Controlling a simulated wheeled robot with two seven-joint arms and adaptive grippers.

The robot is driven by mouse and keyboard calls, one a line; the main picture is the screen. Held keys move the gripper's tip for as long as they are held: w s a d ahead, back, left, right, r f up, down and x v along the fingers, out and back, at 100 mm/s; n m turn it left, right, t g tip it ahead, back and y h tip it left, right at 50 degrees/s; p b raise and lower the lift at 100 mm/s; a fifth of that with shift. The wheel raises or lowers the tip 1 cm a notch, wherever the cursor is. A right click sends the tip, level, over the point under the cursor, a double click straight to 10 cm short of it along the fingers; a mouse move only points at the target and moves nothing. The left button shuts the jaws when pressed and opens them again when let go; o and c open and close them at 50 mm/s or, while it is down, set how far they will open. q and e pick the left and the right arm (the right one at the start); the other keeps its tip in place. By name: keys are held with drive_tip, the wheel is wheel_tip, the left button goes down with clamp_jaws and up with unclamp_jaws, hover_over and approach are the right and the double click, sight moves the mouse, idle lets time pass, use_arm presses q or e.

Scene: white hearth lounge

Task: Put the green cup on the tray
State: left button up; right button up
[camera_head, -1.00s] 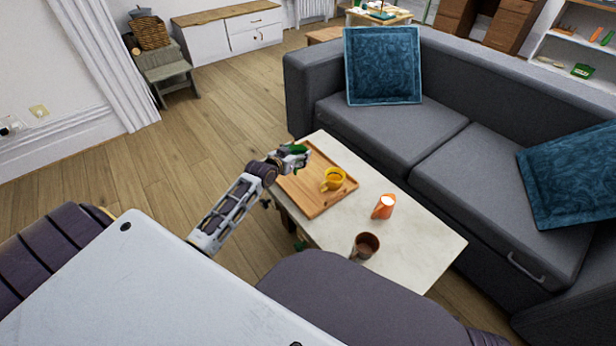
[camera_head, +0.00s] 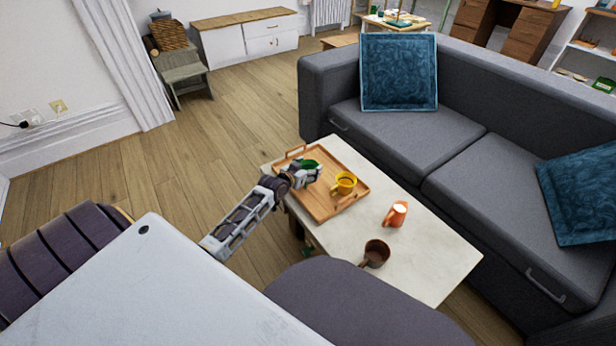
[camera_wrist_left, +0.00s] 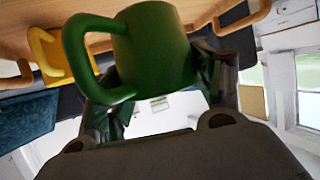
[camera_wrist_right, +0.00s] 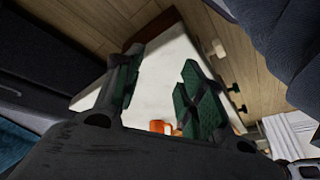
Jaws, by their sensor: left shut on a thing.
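The green cup (camera_head: 309,165) is in my left gripper (camera_head: 306,176), over the left part of the wooden tray (camera_head: 323,208). In the left wrist view the green cup (camera_wrist_left: 155,50) sits between the two fingers, with its handle to the left. The tray (camera_wrist_left: 200,12) shows behind it along the top. I cannot tell whether the cup's base touches the tray. My right gripper is outside the head view. In the right wrist view my right gripper (camera_wrist_right: 158,95) has its fingers apart with nothing between them.
A yellow cup (camera_head: 344,184) stands on the tray, right of the green cup. A grey sofa (camera_head: 405,140) borders the table's far side.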

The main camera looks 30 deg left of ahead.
idle(0.3)
use_arm(q)
drive_tip(key=shift+f, duration=0.25)
wheel_tip(320, 180, down, 2)
drive_tip(key=shift+f+b, duration=0.2)
drive_tip(key=shift+b, duration=0.5)
drive_tip(key=shift+f, duration=0.35)
use_arm(e)
drive_tip(key=f, duration=0.2)
drive_tip(key=a+f, duration=0.1)
drive_tip(key=shift+w+f+y, duration=0.2)
drive_tip(key=shift+f+y, duration=0.1)
drive_tip(key=shift+f, duration=0.05)
use_arm(q)
drive_tip(key=shift+f, duration=0.1)
drive_tip(key=o, duration=1.1)
drive_tip(key=shift+s, duration=0.1)
use_arm(e)
drive_tip(key=shift+r, duration=0.1)
